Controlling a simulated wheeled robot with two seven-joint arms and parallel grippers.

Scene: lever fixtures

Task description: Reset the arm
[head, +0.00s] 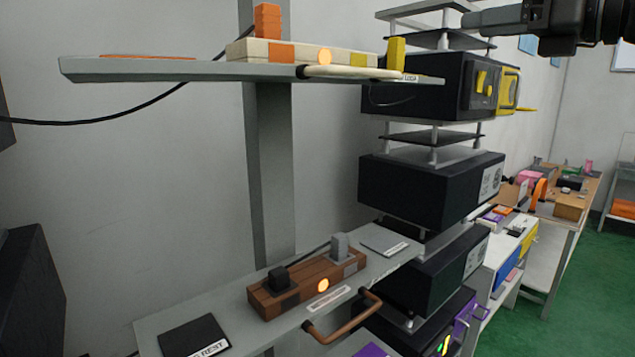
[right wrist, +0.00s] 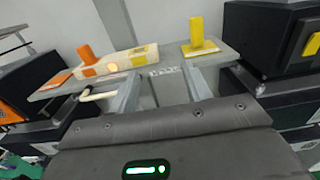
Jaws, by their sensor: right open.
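A cream fixture (head: 310,54) sits on the upper shelf (head: 215,70), with an upright orange block (head: 267,22), a lit round button and a yellow post (head: 396,54) at its right. A brown fixture (head: 310,282) on the lower shelf carries a black block (head: 279,279) and a grey lever (head: 340,247). My right gripper (head: 480,18) is open and empty, up at the right; its fingers (right wrist: 164,90) point toward the upper shelf.
A stack of black boxes (head: 415,190) stands right of the shelves. Handles (head: 345,320) jut from the shelf fronts. A table with small objects (head: 570,205) stands far right on green floor.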

